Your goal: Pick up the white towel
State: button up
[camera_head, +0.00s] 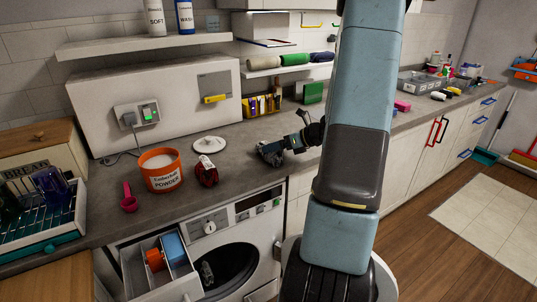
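Several rolled towels lie on a small white wall shelf in the camera_head view. My gripper (268,152) is low over the counter, below and in front of the shelf, well apart from the towel. It points left and looks dark and small here. I cannot tell whether its fingers are open or shut, and no held thing can be made out.
The counter (235,140) carries an orange powder tub (160,170), a white lid (209,145), a dark red object (206,172) and a red scoop (129,199). A bottle shelf (140,45) is upper left. The washer's drawer (165,270) is pulled out. My arm hides the middle right.

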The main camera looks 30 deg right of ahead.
jog(key=shift+w+a+f, duration=0.35)
jog(key=shift+w+a, duration=0.05)
jog(key=shift+w, duration=0.1)
jog(key=c, duration=1.1)
jog(key=shift+r, duration=0.1)
jog(key=shift+c, duration=0.2)
jog(key=shift+r, duration=0.25)
jog(key=shift+c, duration=1.1)
notch_tip(320, 180, up, 2)
jog(key=shift+r, duration=0.2)
jog(key=s+r, duration=0.1)
jog(key=r, duration=0.1)
jog(key=s+r, duration=0.1)
jog(key=s, duration=0.1)
jog(key=s+d+r, duration=0.1)
jog(key=r, duration=0.1)
jog(key=shift+s+r, duration=0.3)
jog(key=shift+r, duration=0.05)
jog(key=s+r, duration=0.1)
jog(key=s, duration=0.2)
jog(key=s+d+r, duration=0.1)
jog(key=s, duration=0.2)
jog(key=s+d+r, duration=0.1)
jog(key=s+r, duration=0.1)
jog(key=s, duration=0.1)
jog(key=shift+r, duration=0.1)
jog(key=shift+c, duration=0.2)
